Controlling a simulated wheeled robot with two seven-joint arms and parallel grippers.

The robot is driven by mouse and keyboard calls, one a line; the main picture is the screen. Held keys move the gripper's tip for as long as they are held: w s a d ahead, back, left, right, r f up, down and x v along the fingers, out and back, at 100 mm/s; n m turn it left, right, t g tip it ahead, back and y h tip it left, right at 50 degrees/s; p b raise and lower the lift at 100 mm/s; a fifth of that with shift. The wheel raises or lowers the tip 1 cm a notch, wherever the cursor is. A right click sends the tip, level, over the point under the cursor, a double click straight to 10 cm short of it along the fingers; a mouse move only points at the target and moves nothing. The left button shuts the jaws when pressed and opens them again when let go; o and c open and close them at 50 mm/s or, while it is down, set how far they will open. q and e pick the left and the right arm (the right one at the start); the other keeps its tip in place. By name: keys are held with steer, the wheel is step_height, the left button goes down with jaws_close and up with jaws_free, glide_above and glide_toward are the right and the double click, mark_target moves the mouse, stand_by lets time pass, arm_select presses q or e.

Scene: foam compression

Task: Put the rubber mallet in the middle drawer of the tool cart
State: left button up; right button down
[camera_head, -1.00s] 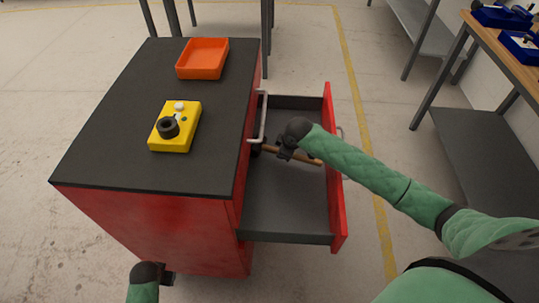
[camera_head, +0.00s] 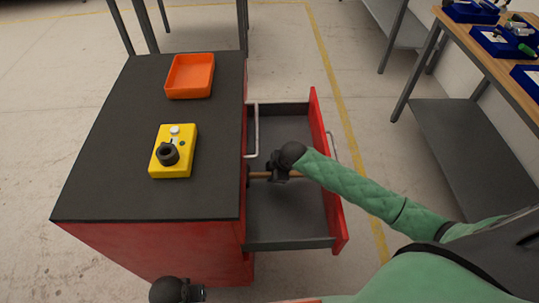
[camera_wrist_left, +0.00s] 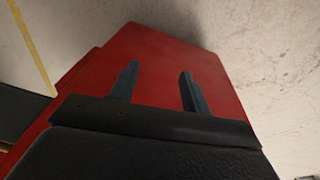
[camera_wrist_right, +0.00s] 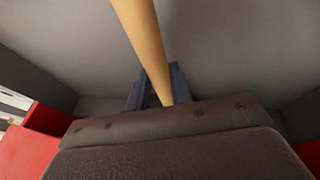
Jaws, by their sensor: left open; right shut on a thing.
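The rubber mallet shows mainly by its wooden handle (camera_head: 260,175), which lies crosswise over the open drawer of the red tool cart (camera_head: 150,245). Its head is mostly hidden, with only something dark by the cart's side. My right gripper (camera_head: 279,174) is shut on the handle, inside the drawer's outline. The right wrist view shows the handle (camera_wrist_right: 145,40) between the fingers (camera_wrist_right: 157,88) over the grey drawer floor (camera_wrist_right: 95,60). I cannot tell whether the mallet touches the floor. My left gripper (camera_head: 198,294) is open and empty, beside the cart's near red side (camera_wrist_left: 160,60).
An orange tray (camera_head: 190,76) and a yellow box with a black knob (camera_head: 173,151) are on the cart's black top (camera_head: 110,150). The drawer's red front (camera_head: 327,170) faces right. A workbench with blue bins (camera_head: 500,40) stands at the far right.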

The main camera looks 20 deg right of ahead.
steer(key=w+d, duration=0.1)
steer(key=w, duration=0.2)
steer(key=w+p, duration=0.1)
steer(key=w, duration=0.2)
steer(key=w+d+p, duration=0.1)
steer(key=w, duration=0.2)
steer(key=shift+w+d+r, duration=0.1)
steer(key=shift+w+d, duration=0.25)
steer(key=shift+w, duration=0.05)
steer(key=shift+w+d, duration=0.3)
steer(key=shift+w, duration=0.45)
step_height(320, 180, down, 4)
steer(key=shift+r+p, duration=0.15)
steer(key=shift+p, duration=0.65)
arm_select(q)
step_height(320, 180, down, 16)
steer(key=s+a, duration=0.1)
steer(key=s, duration=0.1)
steer(key=shift+a, duration=0.2)
arm_select(e)
steer(key=c, duration=1.3)
jaws_free()
steer(key=shift+o, duration=0.2)
